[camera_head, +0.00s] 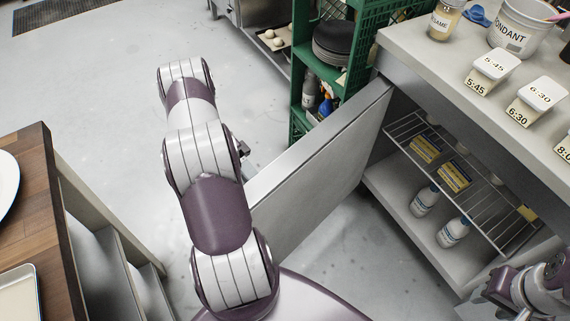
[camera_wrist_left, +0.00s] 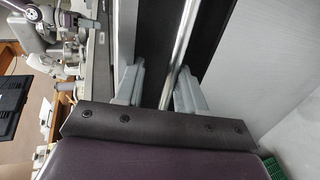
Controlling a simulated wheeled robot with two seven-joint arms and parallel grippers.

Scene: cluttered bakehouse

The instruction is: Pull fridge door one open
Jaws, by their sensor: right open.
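The grey fridge door (camera_head: 325,170) stands wide open, swung out from the counter unit. Its inner face and top edge show in the head view. The open fridge compartment (camera_head: 385,185) is visible behind it. My left arm reaches across the middle of the head view, and its gripper is mostly hidden there beside the door's free end. In the left wrist view my left gripper (camera_wrist_left: 158,92) has its fingers apart, with a bright metal bar (camera_wrist_left: 185,45), apparently the door handle, between them and nearer the right finger. My right gripper (camera_head: 503,298) is open at the lower right, below the counter.
Inside the fridge are a wire shelf (camera_head: 485,205) with yellow packs (camera_head: 453,176) and white bottles (camera_head: 453,232) below. A green crate rack (camera_head: 300,75) stands beyond the door. A wooden-topped table (camera_head: 35,215) is at left.

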